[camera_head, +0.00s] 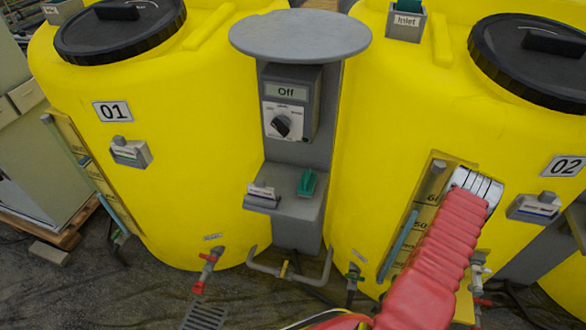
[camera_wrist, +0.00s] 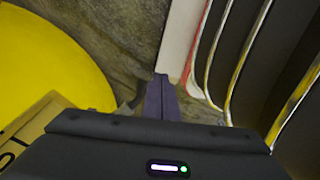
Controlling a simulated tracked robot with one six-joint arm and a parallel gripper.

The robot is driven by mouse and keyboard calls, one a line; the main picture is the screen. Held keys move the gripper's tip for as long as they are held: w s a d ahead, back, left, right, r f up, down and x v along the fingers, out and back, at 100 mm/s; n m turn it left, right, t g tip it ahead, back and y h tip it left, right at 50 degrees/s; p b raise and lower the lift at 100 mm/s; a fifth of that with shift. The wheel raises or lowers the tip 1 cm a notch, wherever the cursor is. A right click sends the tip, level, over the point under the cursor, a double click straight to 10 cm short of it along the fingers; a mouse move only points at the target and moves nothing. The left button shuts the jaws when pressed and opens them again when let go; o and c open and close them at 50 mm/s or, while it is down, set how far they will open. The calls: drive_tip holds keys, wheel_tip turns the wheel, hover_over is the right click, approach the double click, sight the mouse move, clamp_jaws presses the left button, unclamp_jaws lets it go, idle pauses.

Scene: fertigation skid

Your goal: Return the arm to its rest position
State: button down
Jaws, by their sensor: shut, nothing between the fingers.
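My arm's red ribbed sleeve with a silver end cap reaches up from the bottom in the head view, in front of the right yellow tank's level scale. My gripper cannot be made out in the head view. In the wrist view my gripper (camera_wrist: 161,80) shows as two dark fingers pressed together, with nothing between them. They point toward brown, rough ground (camera_wrist: 120,40). A yellow rounded surface (camera_wrist: 45,50) lies to their left.
Two yellow tanks, 01 (camera_head: 200,130) and 02 (camera_head: 400,110), flank a grey pedestal (camera_head: 288,215). Its control box (camera_head: 290,105) reads Off. A green item (camera_head: 307,183) lies on its shelf. Valves and pipes (camera_head: 290,270) run low in front. Grey cabinets (camera_head: 40,140) stand left.

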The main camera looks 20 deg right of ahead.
drive_tip(key=w+a+r+m+g+h, duration=0.1)
drive_tip(key=w+r+m, duration=0.15)
drive_tip(key=r, duration=0.95)
drive_tip(key=w+a+r+m, duration=0.1)
drive_tip(key=w+r, duration=0.3)
drive_tip(key=r, duration=0.7)
drive_tip(key=w+a+r+m+g+h, duration=0.15)
drive_tip(key=w+r, duration=0.25)
drive_tip(key=r, duration=0.8)
drive_tip(key=a+r+n+t, duration=0.2)
drive_tip(key=a+r+t, duration=0.2)
drive_tip(key=a+r, duration=0.8)
drive_tip(key=a+r+n+t, duration=0.1)
drive_tip(key=a+r+t, duration=0.3)
drive_tip(key=a+r, duration=0.8)
wheel_tip(320, 180, up, 8)
drive_tip(key=shift+w+a+r+n+y, duration=0.1)
drive_tip(key=shift+w+a+n+y, duration=0.1)
drive_tip(key=shift+a+n+y, duration=0.25)
drive_tip(key=shift+d, duration=0.1)
